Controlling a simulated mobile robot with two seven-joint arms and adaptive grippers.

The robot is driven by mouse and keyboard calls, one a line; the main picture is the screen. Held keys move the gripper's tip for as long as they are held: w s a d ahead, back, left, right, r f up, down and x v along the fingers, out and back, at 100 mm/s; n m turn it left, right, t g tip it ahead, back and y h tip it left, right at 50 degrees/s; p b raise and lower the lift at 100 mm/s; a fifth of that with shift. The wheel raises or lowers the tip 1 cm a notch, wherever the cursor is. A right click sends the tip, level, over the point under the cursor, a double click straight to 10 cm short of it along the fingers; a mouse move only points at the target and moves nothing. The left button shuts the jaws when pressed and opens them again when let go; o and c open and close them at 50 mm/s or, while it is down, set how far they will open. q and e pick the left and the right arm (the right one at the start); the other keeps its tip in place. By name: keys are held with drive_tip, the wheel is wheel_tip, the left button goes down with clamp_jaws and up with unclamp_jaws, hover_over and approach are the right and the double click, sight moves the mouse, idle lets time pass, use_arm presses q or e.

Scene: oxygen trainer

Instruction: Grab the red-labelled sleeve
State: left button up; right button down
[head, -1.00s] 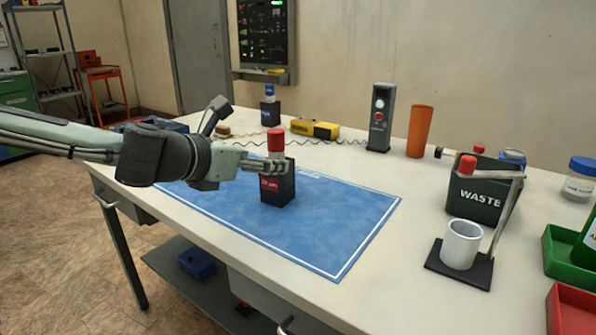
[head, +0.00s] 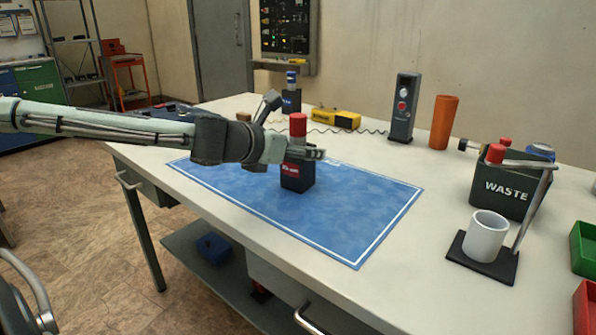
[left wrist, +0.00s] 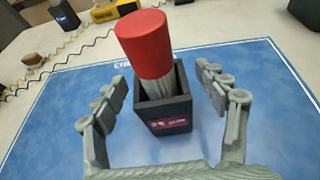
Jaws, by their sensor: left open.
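The red-labelled sleeve (head: 297,178) is a dark, square, open-topped holder standing upright on the blue mat (head: 345,220). A tube with a red cap (head: 298,125) stands in it and sticks out of the top. My left gripper (head: 316,153) is at the sleeve, reaching in from the left. In the left wrist view the left gripper (left wrist: 168,95) is open, one finger on each side of the sleeve (left wrist: 165,118), with visible gaps to both sides. The red cap (left wrist: 144,43) rises between the fingers. My right gripper is not in view.
A blue-capped tube in a dark holder (head: 291,98) and a yellow device (head: 335,118) stand behind. A dark meter (head: 403,108), orange cup (head: 444,122), WASTE bin (head: 508,190) and white cup (head: 486,236) stand right. The mat's right half is clear.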

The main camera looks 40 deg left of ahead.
use_arm(q)
drive_tip(key=shift+c, duration=0.3)
drive_tip(key=c, duration=1.2)
drive_tip(key=shift+r, duration=0.1)
